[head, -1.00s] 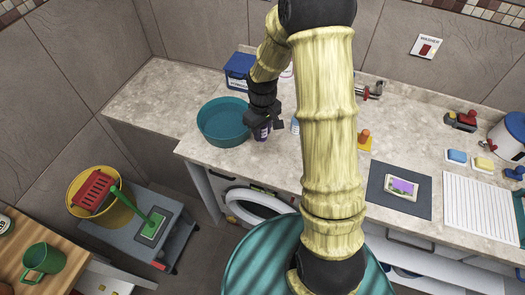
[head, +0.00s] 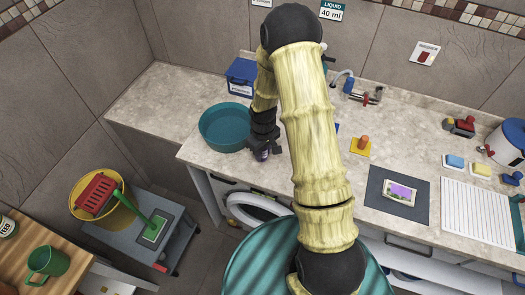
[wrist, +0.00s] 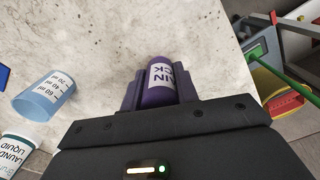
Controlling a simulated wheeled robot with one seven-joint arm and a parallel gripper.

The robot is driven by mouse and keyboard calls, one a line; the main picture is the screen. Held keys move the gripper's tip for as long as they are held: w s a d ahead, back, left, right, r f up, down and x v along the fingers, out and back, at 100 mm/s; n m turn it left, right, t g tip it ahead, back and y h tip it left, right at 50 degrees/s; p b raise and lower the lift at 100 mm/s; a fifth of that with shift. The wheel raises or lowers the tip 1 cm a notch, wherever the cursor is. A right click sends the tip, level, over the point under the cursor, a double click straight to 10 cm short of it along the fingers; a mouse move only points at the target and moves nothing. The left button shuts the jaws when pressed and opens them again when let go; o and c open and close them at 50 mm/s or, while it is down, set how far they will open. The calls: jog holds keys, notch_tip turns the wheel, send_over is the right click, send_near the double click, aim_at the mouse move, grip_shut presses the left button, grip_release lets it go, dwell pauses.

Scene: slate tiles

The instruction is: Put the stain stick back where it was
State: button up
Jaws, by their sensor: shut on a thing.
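In the wrist view the pale counter lies beyond the stick. I cannot tell whether the stick touches the counter.
The teal basin (head: 224,129) stands left of my gripper, with a blue box (head: 242,76) behind. The wrist view shows a blue measuring cup (wrist: 48,96) and a laundry liquid container (wrist: 14,152). A dark mat (head: 398,205) lies to the right. The washer door (head: 257,210) is below.

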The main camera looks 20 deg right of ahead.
jog(key=shift+f, duration=0.35)
jog(key=shift+s, duration=0.15)
jog(key=o, duration=1)
jog(key=shift+f, duration=0.1)
notch_tip(320, 180, up, 12)
jog(key=b, duration=0.3)
